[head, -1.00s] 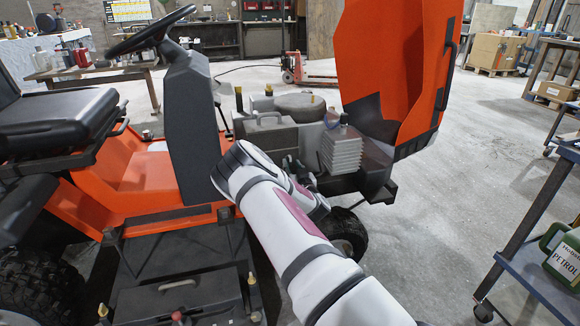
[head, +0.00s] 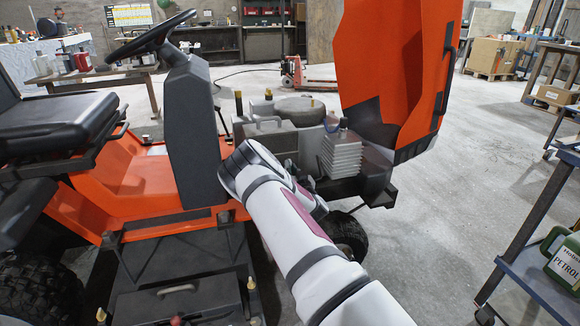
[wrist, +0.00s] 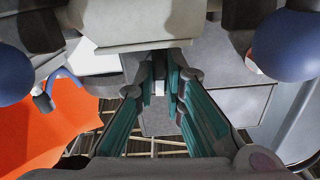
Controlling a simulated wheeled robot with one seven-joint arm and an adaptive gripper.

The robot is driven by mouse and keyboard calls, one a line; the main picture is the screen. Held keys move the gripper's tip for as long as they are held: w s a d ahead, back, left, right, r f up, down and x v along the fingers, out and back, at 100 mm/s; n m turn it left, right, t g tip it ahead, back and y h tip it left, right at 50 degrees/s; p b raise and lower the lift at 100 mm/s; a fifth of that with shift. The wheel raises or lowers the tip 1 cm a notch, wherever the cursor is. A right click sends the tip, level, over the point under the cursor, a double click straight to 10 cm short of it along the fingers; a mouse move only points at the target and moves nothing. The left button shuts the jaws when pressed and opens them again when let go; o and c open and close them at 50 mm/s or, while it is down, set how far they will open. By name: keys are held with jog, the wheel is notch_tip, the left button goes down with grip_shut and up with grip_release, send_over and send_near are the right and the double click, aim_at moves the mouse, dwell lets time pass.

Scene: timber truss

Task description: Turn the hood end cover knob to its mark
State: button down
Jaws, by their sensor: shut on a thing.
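In the wrist view my gripper (wrist: 161,82) has its two teal-padded fingers close together at the tips. A small grey piece (wrist: 158,88) sits between the tips, and I take it for the knob. Its mark cannot be made out. In the head view my arm reaches into the open engine bay of the orange mower, and its wrist hides most of the gripper and the knob. The orange hood (head: 395,65) stands raised at the right of the bay.
The engine (head: 285,140) and a finned grey block (head: 341,154) stand close beside my wrist. Blue rounded parts (wrist: 18,75) flank the gripper in the wrist view. A blue trolley (head: 540,275) stands at right. The floor between it and the mower is clear.

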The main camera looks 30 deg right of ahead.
jog(key=m, duration=0.3)
jog(key=shift+d+r, duration=0.1)
jog(key=shift+d, duration=0.05)
jog(key=shift+a+m, duration=0.25)
jog(key=shift+m, duration=0.65)
jog(key=shift+d+m, duration=0.2)
jog(key=shift+m, duration=0.4)
jog(key=m, duration=0.2)
jog(key=shift+m, duration=0.4)
jog(key=shift+a+m, duration=0.2)
jog(key=shift+m, duration=0.8)
